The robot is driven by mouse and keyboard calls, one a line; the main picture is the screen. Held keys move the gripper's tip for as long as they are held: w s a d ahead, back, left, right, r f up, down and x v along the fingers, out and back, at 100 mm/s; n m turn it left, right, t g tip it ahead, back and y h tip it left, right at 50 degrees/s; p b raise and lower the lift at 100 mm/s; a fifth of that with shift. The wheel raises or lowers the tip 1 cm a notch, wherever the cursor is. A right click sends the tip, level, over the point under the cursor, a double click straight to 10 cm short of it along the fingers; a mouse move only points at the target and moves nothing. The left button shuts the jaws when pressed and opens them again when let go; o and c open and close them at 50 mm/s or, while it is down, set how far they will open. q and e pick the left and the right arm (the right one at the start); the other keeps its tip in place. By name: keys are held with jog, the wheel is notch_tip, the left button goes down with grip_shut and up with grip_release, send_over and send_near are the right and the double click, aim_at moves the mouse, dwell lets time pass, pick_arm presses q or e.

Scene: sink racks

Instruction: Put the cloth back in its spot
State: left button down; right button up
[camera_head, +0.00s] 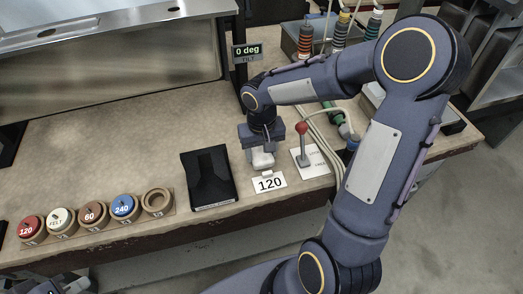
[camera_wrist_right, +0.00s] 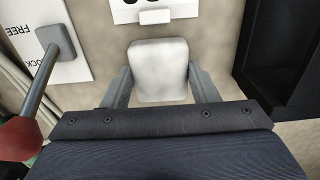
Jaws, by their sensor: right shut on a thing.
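My right gripper (camera_head: 262,152) is shut on a small white pad with rounded corners (camera_head: 262,161), which looks like the cloth, though I cannot be sure. In the right wrist view the white pad (camera_wrist_right: 160,70) sits between the two grey fingers. It is just behind the white "120" card (camera_head: 269,182), over or on the bench; I cannot tell whether it touches the surface. My left gripper (camera_head: 72,286) shows only in part at the bottom left corner, and its jaws are unclear.
A black open tray (camera_head: 209,178) lies left of the right gripper. A red-knobbed lever (camera_head: 302,130) on a white plate stands close on its right. Several labelled round discs (camera_head: 91,214) sit in a wooden rack at the front left. The bench (camera_head: 120,140) behind is bare.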

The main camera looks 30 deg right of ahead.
aim_at(262, 154)
jog(key=shift+f, duration=0.25)
jog(key=o, duration=0.9)
jog(key=shift+r, duration=0.1)
jog(key=shift+r, duration=0.5)
notch_tip(262, 154, up, 11)
jog(key=p, duration=0.2)
jog(key=s+a+t+y, duration=0.1)
jog(key=s+t, duration=0.1)
jog(key=s, duration=0.3)
jog(key=s+a+t+y, duration=0.1)
jog(key=s, duration=0.5)
jog(key=s+a+r+n+t+y, duration=0.1)
jog(key=s+a+t, duration=0.1)
jog(key=s, duration=0.4)
jog(key=shift+t+y, duration=0.3)
jog(key=shift+y, duration=0.1)
jog(key=shift+r, duration=0.1)
